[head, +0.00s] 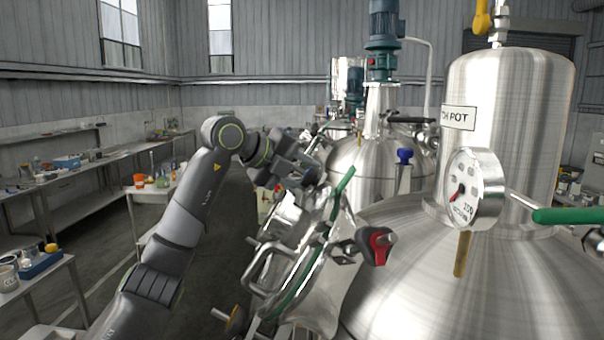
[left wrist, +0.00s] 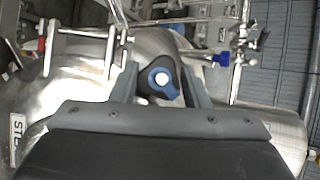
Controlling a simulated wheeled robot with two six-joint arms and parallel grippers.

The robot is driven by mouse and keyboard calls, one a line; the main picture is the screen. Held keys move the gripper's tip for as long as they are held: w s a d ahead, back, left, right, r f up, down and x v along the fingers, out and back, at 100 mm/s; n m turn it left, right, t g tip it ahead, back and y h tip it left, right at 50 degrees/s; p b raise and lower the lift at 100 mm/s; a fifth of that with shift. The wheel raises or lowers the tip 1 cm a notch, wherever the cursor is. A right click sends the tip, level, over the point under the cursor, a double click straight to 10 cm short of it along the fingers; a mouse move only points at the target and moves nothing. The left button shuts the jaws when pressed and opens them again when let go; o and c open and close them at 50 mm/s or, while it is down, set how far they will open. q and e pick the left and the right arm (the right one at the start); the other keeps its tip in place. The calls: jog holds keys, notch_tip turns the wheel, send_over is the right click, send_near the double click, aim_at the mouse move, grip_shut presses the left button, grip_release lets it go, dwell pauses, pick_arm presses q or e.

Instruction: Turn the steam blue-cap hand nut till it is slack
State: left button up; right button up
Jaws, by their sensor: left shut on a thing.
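The blue-cap hand nut (left wrist: 161,80) shows in the left wrist view as a dark lobed knob with a blue ring and a pale centre. My left gripper (left wrist: 162,86) is shut on it, with one finger on each side. In the head view my left gripper (head: 306,172) is at the far side of the open-framed steel fitting, and the nut it holds is hidden there. A white label starting "STE" (left wrist: 17,140) shows at the left edge of the left wrist view. My right gripper is not in view.
A red-cap hand nut (head: 378,246) stands on the near side of the steel fitting (head: 290,265). A gauge (head: 474,190) and green-handled lever (head: 570,215) are on the large tank (head: 440,290). Another blue-topped part (head: 404,157) stands farther back. Benches (head: 90,155) line the left.

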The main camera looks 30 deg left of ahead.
pick_arm(q)
jog(key=n+g+y, duration=0.1)
jog(key=n+g, duration=0.1)
jog(key=n, duration=0.2)
jog(key=shift+d+n, duration=0.1)
jog(key=shift+n, duration=0.2)
dwell(0.4)
jog(key=o, duration=1)
jog(key=shift+w, duration=0.1)
jog(key=shift+r, duration=0.1)
